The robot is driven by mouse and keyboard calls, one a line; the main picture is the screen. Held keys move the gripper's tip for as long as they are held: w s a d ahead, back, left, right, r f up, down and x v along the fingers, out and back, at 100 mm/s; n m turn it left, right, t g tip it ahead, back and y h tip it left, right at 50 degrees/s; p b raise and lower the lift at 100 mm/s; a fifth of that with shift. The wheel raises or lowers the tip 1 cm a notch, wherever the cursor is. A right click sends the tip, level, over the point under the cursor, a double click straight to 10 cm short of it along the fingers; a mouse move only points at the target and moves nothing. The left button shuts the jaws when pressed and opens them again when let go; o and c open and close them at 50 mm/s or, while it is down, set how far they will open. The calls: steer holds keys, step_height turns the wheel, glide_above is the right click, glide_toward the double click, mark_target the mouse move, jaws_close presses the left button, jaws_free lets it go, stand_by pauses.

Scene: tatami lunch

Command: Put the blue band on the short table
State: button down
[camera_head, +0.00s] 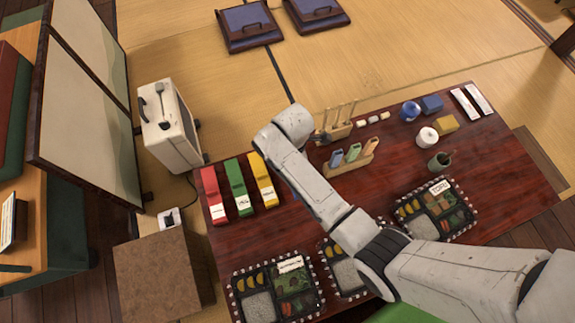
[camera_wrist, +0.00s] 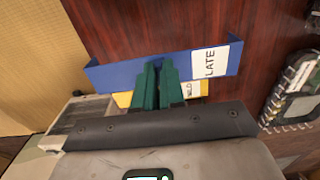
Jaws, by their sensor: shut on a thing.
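The blue band (camera_wrist: 112,74), a long strip with a white "LATE" label, lies across the wrist view. My gripper (camera_wrist: 157,66) has its green fingers together at the band's middle and is shut on it. A yellow band (camera_wrist: 122,99) shows partly behind the fingers. A small brown boxy table (camera_head: 155,275), which looks like the short table, stands at the lower left with a bare top.
The long dark-red table (camera_head: 500,165) holds red (camera_head: 212,192), green (camera_head: 238,186) and yellow (camera_head: 263,180) bands, lunch boxes (camera_head: 275,290) and racks. A white case (camera_head: 168,125) stands at the long table's left; a small white item (camera_head: 170,218) sits at the brown table's back edge.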

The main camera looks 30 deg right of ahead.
steer(key=shift+w+a+f+b, duration=0.15)
steer(key=shift+w+f+b, duration=0.25)
steer(key=shift+w+f, duration=0.6)
steer(key=shift+f+b, duration=0.6)
steer(key=shift+f, duration=1.1)
steer(key=shift+f, duration=0.15)
steer(key=c, duration=1.2)
jaws_free()
step_height(320, 180, up, 12)
steer(key=p, duration=0.4)
steer(key=shift+s, duration=0.1)
steer(key=s+d+r+m, duration=0.2)
steer(key=s+m, duration=0.3)
steer(key=s, duration=0.3)
steer(key=s+d+r+m, duration=0.2)
steer(key=s+m, duration=0.3)
steer(key=s, duration=0.3)
steer(key=s+d+r+m+t, duration=0.1)
steer(key=s+d+r+m, duration=0.2)
steer(key=s+m, duration=0.3)
steer(key=shift+s+d+r, duration=0.1)
steer(key=shift+s+r, duration=0.15)
steer(key=shift+s, duration=0.65)
